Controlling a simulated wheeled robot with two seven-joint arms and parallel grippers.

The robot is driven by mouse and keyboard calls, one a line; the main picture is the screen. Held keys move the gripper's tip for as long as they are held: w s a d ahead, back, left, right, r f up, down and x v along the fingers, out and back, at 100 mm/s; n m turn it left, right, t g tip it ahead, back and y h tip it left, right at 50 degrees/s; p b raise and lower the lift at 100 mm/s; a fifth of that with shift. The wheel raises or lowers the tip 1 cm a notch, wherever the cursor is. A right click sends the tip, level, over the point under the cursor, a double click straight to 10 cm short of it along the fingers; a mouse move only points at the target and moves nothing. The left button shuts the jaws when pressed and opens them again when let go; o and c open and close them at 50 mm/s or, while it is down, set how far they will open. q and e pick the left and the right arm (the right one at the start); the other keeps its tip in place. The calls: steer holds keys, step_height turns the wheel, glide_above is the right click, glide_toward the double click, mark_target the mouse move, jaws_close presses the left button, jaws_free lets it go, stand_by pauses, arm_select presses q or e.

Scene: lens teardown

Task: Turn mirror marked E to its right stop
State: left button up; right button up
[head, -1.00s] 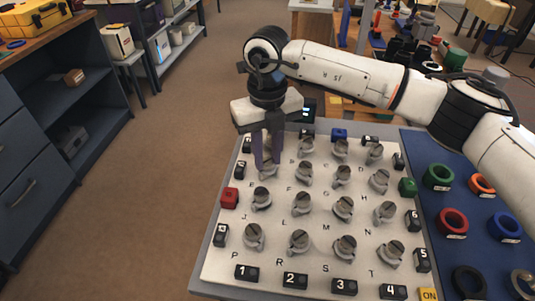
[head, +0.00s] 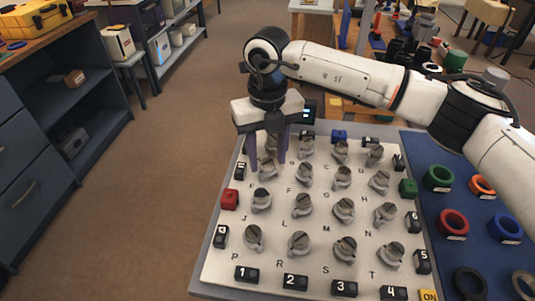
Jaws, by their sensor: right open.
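The mirror board (head: 212,262) is a pale panel with rows of grey round mirror mounts and letters printed beside them. The mount by the letter at the left of the second row, which I take as mirror E (head: 267,171), is partly hidden by my right gripper. My right gripper (head: 267,166) points down with its purple fingers spread, one on the left and one on the right of this mount. I cannot tell whether either finger touches it. The letter itself is small and hard to read. My left gripper is not in view.
Other mounts (head: 304,177) stand close by on the right and in front. A red block (head: 230,199) and black numbered blocks (head: 246,274) line the board's edges. A blue mat (head: 430,214) with coloured rings lies on the right. Open floor is on the left.

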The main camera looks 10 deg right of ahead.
mark_target(268, 162)
step_height(268, 162, up, 10)
steer(key=shift+r, duration=0.15)
stand_by(0.4)
steer(key=shift+s, duration=0.1)
